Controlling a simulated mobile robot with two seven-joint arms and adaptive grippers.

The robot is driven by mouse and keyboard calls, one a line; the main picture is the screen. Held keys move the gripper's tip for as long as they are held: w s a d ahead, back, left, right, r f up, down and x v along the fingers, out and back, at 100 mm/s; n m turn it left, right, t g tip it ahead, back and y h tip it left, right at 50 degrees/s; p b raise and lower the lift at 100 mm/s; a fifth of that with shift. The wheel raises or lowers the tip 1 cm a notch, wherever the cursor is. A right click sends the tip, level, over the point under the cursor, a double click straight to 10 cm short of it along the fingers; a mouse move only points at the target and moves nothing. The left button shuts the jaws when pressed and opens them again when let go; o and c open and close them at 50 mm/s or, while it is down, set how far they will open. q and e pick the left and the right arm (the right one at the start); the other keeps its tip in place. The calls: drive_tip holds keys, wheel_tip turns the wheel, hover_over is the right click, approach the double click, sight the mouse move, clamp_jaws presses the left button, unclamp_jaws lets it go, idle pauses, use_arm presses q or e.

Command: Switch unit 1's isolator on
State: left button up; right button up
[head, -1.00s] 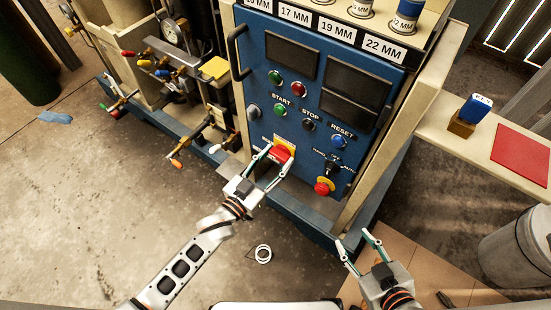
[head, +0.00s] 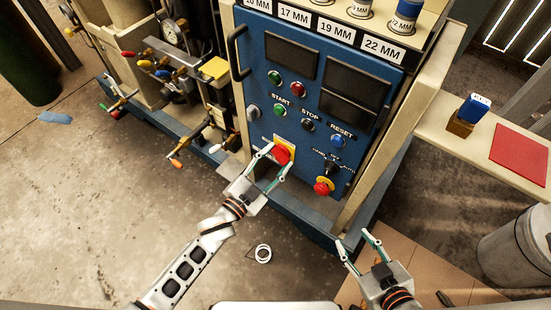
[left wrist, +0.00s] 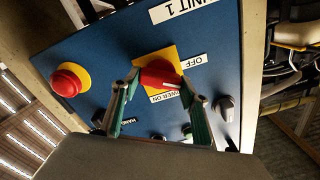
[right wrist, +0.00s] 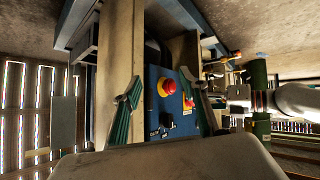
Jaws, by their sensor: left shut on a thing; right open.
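The isolator is a red rotary knob (head: 281,155) on a yellow plate, low on the blue control panel. In the left wrist view the knob (left wrist: 158,75) sits below the UNIT 1 label, with OFF and POWER ON labels beside the plate. A small white mark shows on the knob; its exact setting is hard to read. My left gripper (head: 279,158) is shut on the knob, one finger on each side. My right gripper (head: 353,238) is open and empty, low in front of the panel's right side.
A red emergency-stop button (head: 322,187) on a yellow collar and a black selector (head: 331,167) are right of the isolator. Start, stop and reset buttons are above. A beige ledge (head: 455,145) holds a blue-topped block and red mat at right. The floor in front is mostly clear.

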use_arm(q)
drive_tip(key=m, duration=0.2)
drive_tip(key=shift+f+m, duration=0.1)
drive_tip(key=shift+m, duration=0.3)
drive_tip(key=m, duration=0.2)
drive_tip(key=shift+s+m+b, duration=0.1)
drive_tip(key=shift+m+b, duration=0.3)
drive_tip(key=m, duration=0.2)
drive_tip(key=shift+f+m+b, duration=0.1)
drive_tip(key=shift+m+b, duration=0.2)
drive_tip(key=shift+m, duration=1)
drive_tip(key=shift+m+b, duration=0.4)
drive_tip(key=shift+m, duration=0.2)
use_arm(e)
drive_tip(key=shift+s+a+f, duration=0.1)
drive_tip(key=shift+a+f, duration=0.2)
drive_tip(key=shift+w+r, duration=0.2)
drive_tip(key=shift+r, duration=0.05)
use_arm(q)
drive_tip(key=o, duration=1)
drive_tip(key=shift+o, duration=0.5)
use_arm(e)
drive_tip(key=shift+s+f, duration=0.1)
drive_tip(key=shift+f, duration=0.1)
